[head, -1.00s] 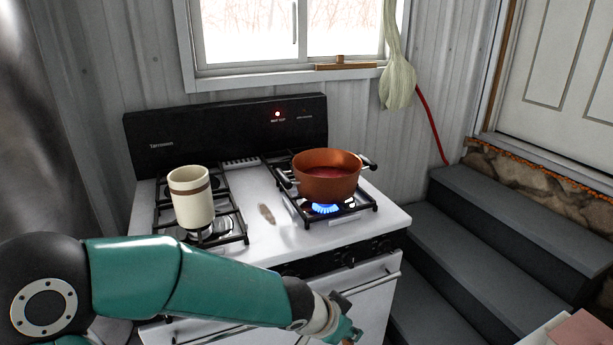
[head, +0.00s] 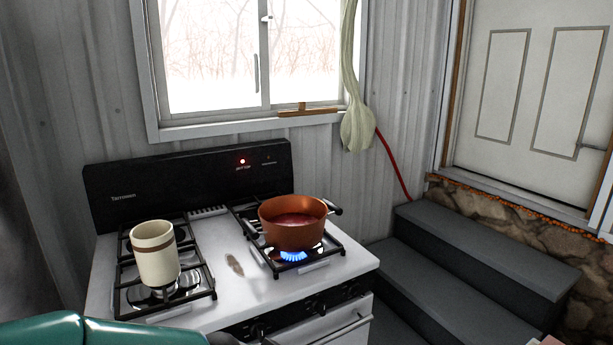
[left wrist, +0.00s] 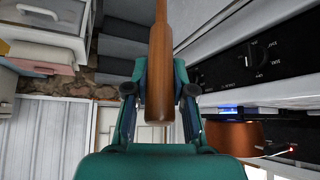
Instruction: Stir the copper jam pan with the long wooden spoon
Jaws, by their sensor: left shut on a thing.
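The copper jam pan (head: 293,224) sits upright on the right front burner, with dark red jam inside and a blue flame under it. It also shows at the right of the left wrist view (left wrist: 228,138). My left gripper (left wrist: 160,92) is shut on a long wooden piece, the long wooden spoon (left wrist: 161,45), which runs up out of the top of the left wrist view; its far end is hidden. The gripper is apart from the pan, in front of the stove. In the head view only a teal part of my left arm shows at the bottom left. My right gripper is not seen.
A cream crock (head: 156,254) with a brown band stands on the left burner grate. Grey steps (head: 478,262) rise at the right. A pale bundle (head: 357,128) hangs by the window.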

